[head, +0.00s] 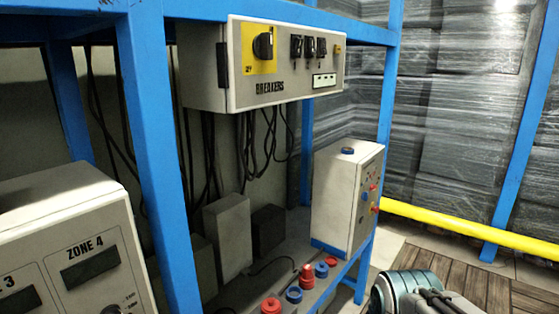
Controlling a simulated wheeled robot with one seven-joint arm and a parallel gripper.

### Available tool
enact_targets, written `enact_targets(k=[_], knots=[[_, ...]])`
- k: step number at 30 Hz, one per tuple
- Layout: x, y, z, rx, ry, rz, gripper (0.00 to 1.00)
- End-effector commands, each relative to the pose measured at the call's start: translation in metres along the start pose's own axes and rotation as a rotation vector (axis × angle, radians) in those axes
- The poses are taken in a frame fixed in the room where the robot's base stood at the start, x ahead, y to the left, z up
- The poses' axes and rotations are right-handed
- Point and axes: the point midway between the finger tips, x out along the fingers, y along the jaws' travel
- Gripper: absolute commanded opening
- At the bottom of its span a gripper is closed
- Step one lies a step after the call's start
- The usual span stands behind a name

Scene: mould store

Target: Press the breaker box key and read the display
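The breaker box (300,92) is a beige cabinet marked BREAKERS, mounted high on the blue frame in the head view. Its front has a black rotary switch (264,46) on a yellow plate and three black toggle switches (309,46). A small amber key (337,49) sits to the right of the toggles. Below them is a small pale display (324,80); any text on it is too small to read. Part of my arm shows at the bottom right, well below and apart from the box. My gripper's fingers are not in view.
A blue upright (156,150) stands left of the box. A ZONE 4 panel (90,262) is at lower left. A white control box (340,195) and red and blue connectors (306,276) are on the lower shelf. A yellow rail (470,230) runs at right. Black cables hang below the box.

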Motion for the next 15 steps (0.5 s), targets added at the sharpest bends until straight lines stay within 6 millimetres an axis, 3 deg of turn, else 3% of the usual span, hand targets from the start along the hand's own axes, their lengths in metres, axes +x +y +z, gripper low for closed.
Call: enact_targets(k=[7, 15], knots=[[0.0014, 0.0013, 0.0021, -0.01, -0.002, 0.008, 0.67], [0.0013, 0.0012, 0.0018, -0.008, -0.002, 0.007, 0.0]])
